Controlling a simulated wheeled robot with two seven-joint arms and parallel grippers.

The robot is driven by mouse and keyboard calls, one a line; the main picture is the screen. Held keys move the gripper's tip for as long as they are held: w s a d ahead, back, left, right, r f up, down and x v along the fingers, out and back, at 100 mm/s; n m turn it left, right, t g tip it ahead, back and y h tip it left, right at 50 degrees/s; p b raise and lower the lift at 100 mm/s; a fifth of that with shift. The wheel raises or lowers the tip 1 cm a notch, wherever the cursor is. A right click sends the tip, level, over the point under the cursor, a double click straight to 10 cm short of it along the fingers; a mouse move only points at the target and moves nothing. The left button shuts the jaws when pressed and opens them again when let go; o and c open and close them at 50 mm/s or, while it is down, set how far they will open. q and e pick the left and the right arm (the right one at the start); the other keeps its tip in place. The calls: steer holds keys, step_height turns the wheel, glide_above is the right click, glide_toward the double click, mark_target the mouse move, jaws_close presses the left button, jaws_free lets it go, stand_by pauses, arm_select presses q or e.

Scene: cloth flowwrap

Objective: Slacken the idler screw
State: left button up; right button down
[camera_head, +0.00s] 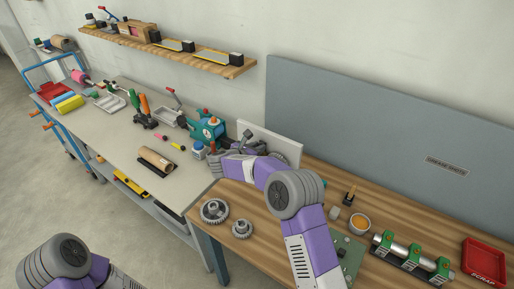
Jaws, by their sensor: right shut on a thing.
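My right gripper (222,156) reaches over the seam between the grey bench and the wooden bench, in front of a white upright panel (285,149). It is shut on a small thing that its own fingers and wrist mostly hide. A teal machine (205,126) with red and grey parts stands just left of and behind the gripper. I cannot make out the idler screw; it is too small or hidden by my right arm. Of my left arm only a grey joint and purple link show at the bottom left; its gripper is out of view.
Two gears (214,211) lie on the wooden bench (272,222). An orange-filled cup (359,222), a green-clamped roller (411,255) and a red scrap tray (485,262) are to the right. Screwdrivers in a holder (145,121) and a brown roll (155,158) occupy the grey bench (125,140).

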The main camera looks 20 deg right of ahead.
steer(key=n+g, duration=0.1)
steer(key=n+g+h+p, duration=0.1)
steer(key=n, duration=0.1)
steer(key=shift+w+a+f+n+h, duration=0.1)
steer(key=shift+w+a+n+h, duration=0.1)
steer(key=shift+n+h, duration=0.1)
stand_by(0.5)
steer(key=c, duration=1)
jaws_free()
steer(key=v, duration=0.7)
steer(key=shift+s+a, duration=0.15)
steer(key=shift+a, duration=0.1)
